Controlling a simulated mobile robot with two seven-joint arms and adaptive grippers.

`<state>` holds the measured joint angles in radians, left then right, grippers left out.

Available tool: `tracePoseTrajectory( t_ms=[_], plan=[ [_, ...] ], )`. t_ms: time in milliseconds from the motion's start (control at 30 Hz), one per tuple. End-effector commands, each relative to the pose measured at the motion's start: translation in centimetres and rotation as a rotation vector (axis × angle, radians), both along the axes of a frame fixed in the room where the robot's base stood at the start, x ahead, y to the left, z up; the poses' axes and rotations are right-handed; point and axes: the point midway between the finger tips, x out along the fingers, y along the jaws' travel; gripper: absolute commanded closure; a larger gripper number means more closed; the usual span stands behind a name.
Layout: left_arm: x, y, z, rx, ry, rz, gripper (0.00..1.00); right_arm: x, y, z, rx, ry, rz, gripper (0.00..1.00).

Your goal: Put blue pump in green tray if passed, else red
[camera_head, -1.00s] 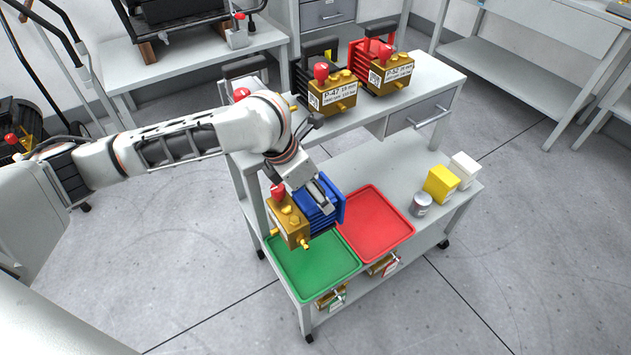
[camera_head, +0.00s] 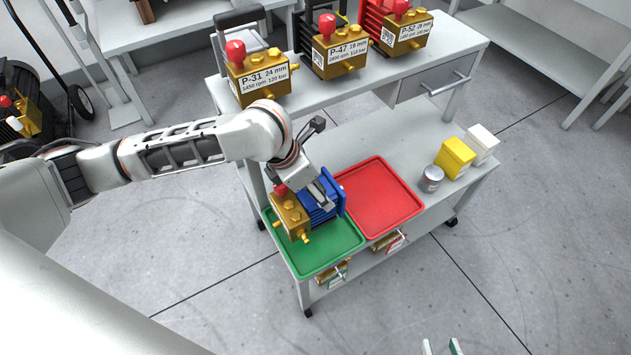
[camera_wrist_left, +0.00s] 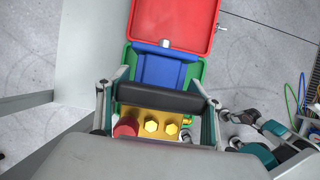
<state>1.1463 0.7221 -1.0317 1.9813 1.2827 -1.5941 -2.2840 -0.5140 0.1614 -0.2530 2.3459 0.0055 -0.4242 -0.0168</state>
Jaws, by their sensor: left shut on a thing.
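The blue pump (camera_head: 318,201), with a brass front block and red knob, is at the green tray's back left part. I cannot tell whether it touches the tray floor. My left gripper (camera_head: 322,190) is shut on it from above; the left wrist view shows the fingers at both ends of its black handle (camera_wrist_left: 160,99). The green tray (camera_head: 322,262) and the red tray (camera_head: 381,197) lie side by side on the cart's lower top. The red tray is empty. My right gripper (camera_head: 441,348) shows at the bottom edge, fingertips apart, empty.
Pumps labelled P-31 (camera_head: 262,80), P-47 (camera_head: 338,50) and P-52 (camera_head: 405,32) stand on the raised shelf behind. A grey can (camera_head: 431,179), yellow box (camera_head: 455,158) and white box (camera_head: 482,143) stand at the cart's right. The surface between them and the red tray is clear.

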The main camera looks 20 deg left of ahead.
Motion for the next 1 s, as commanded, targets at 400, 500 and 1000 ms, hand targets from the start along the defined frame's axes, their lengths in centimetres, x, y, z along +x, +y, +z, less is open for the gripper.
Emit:
tracePoseTrajectory(
  t_ms=[400,500,1000],
  plan=[
    [0.3,-0.2,-2.5,-0.005,-0.011,-0.001,0.86,1.2,1.6,1.7,0.064,-0.039,-0.01,0.72],
    [0.3,-0.1,-2.5,-0.005,-0.012,-0.001,0.86,1.2,1.6,1.7,0.065,-0.039,-0.012,0.72],
    [-0.2,0.1,-2.8,0.002,0.001,-0.001,0.18,0.8,1.3,1.1,0.051,-0.026,-0.004,0.72]
  ],
)
